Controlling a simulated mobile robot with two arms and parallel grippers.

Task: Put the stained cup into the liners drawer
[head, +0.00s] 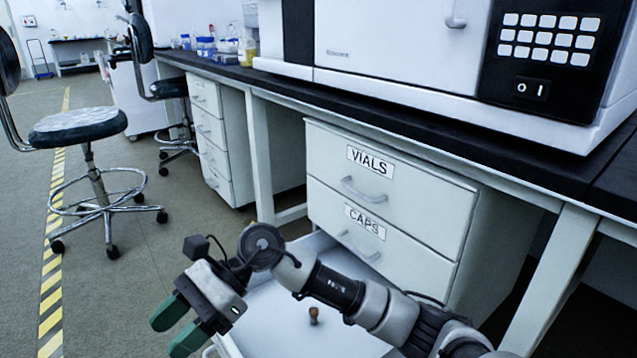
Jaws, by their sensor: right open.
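A pulled-out white drawer (262,320) is below the drawer marked CAPS; its own label is hidden, so I cannot tell whether it reads liners. A small brown object (314,316) lies inside it on the white bottom; it is too small to tell whether it is the stained cup. My right gripper (171,327) has green fingers, open and empty, at the left of the open drawer. My right arm crosses over the drawer and hides part of it. My left gripper is not in view.
The drawers marked VIALS (392,187) and CAPS (385,232) are shut. A black bench top (400,128) with a large white instrument (400,35) stands above. A stool (78,126) is at the left, beside a yellow-black floor strip (52,290). The floor between stool and drawers is clear.

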